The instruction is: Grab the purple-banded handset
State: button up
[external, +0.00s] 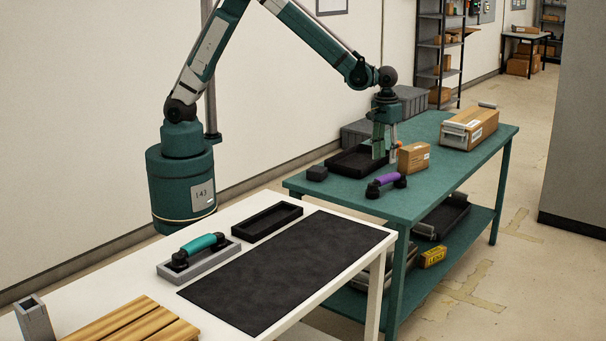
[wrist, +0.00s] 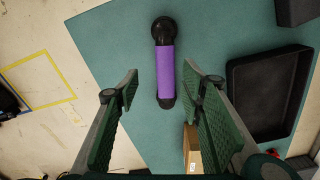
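The purple-banded handset (external: 386,183) lies on the green table, black at both ends with a purple middle. In the wrist view the handset (wrist: 165,65) lies lengthwise up the picture, between and beyond my fingers. My gripper (external: 384,150) points down above the green table, behind the handset in the external view. In the wrist view my gripper (wrist: 160,85) is open, its two green padded fingers wide apart with nothing between them. The fingers look apart from the handset.
A black tray (external: 345,166), a small black block (external: 317,173) and a cardboard box (external: 413,158) stand close by on the green table (external: 450,170). A larger box (external: 469,129) is farther back. A teal-banded handset (external: 199,246) rests in a grey cradle on the white table.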

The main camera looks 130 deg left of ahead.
aim_at(388, 175)
jog(key=shift+n, duration=0.4)
jog(key=shift+w+a+f, duration=0.15)
jog(key=shift+a+f, duration=1.25)
jog(key=shift+a, duration=0.05)
jog(key=shift+f, duration=1.25)
jog(key=shift+f, duration=0.1)
jog(key=shift+s+f, duration=0.2)
jog(key=shift+f, duration=2.3)
jog(key=c, duration=1.1)
